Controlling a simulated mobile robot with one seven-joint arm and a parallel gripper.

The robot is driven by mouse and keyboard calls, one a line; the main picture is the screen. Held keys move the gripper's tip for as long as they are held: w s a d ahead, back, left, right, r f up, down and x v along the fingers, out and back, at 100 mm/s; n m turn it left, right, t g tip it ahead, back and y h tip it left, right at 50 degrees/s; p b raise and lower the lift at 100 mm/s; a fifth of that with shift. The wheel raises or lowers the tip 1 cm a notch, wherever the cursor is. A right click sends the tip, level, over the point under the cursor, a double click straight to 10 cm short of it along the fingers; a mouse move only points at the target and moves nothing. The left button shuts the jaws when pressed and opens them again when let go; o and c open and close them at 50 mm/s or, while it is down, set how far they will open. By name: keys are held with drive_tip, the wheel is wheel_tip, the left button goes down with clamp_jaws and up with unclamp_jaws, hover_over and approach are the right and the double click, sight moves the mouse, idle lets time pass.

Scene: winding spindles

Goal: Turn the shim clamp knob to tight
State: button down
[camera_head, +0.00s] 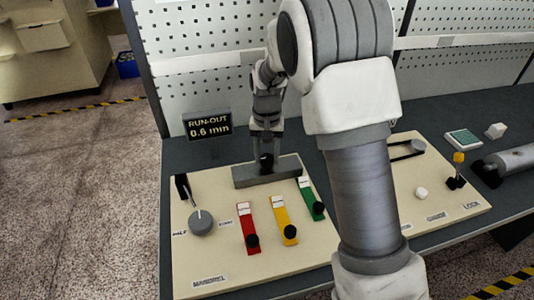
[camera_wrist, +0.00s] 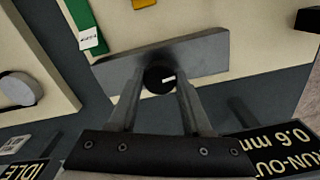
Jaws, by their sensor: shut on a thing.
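The shim clamp knob is a round black knob (camera_wrist: 159,79) on the front of a grey metal block (camera_wrist: 205,52). In the head view the knob (camera_head: 266,161) sits at the middle of the block (camera_head: 284,172), at the back of the cream panel. My gripper (camera_wrist: 159,84) is shut on the knob, with one finger on each side. A small white mark on the knob points right in the wrist view. In the head view my gripper (camera_head: 266,152) reaches down to the knob, and its fingertips are too small to make out.
A sign (camera_head: 208,125) reads "RUN-OUT 0.6 mm". Red (camera_head: 247,225), yellow (camera_head: 282,218) and green (camera_head: 309,197) strips with black knobs lie before the block. A grey dial (camera_head: 201,222) is at left. My arm hides the panel's middle. A metal cylinder (camera_head: 515,160) lies at right.

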sight(267, 158)
drive_tip(key=shift+m, duration=0.6)
drive_tip(key=shift+c, duration=1.7)
unclamp_jaws()
wheel_tip(267, 158, up, 18)
drive_tip(key=p, duration=0.1)
drive_tip(key=shift+f+p, duration=0.25)
drive_tip(key=shift+p, duration=0.05)
